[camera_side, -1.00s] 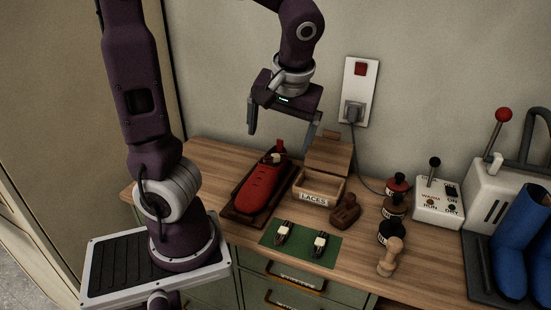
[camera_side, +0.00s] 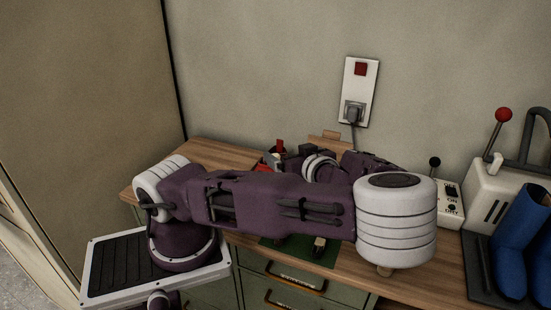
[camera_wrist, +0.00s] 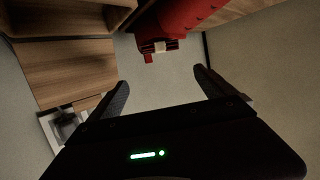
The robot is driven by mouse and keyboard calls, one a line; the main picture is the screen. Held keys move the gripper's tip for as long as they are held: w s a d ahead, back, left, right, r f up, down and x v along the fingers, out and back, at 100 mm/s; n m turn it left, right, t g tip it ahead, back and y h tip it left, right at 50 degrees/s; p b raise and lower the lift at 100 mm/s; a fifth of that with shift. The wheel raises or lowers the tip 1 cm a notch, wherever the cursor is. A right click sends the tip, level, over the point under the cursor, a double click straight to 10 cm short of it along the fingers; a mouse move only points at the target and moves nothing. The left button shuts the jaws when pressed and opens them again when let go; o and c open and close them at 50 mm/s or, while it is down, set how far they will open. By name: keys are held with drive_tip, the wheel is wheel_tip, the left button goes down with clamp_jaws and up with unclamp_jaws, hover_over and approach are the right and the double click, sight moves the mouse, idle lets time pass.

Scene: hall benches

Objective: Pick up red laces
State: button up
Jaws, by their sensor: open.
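No red laces can be made out in either view. The wooden laces box (camera_wrist: 118,17) is cut off at the top left of the wrist view, with its lid (camera_wrist: 65,72) standing open below it. In the side view my arm hides the box, and only the lid's top edge (camera_side: 326,137) shows. My gripper (camera_wrist: 161,77) is open and empty in the wrist view, with the pale wall between its fingers. My arm hides the fingers in the side view.
A red shoe-like piece (camera_wrist: 180,15) sits at the top of the wrist view, beside the box. A wall socket (camera_side: 355,95) with a plug is behind the bench. A switch box (camera_side: 450,205), a lever machine (camera_side: 495,180) and blue boots (camera_side: 522,240) stand at the right.

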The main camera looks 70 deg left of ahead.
sight(277, 156)
drive_tip(key=a+f, duration=0.1)
drive_tip(key=a, duration=0.1)
drive_tip(key=a+f, duration=0.2)
drive_tip(key=s+a+f, duration=0.1)
drive_tip(key=a+f, duration=0.1)
drive_tip(key=a, duration=0.1)
drive_tip(key=shift+c, duration=0.4)
drive_tip(key=c, duration=1.5)
wheel_tip(277, 156, up, 10)
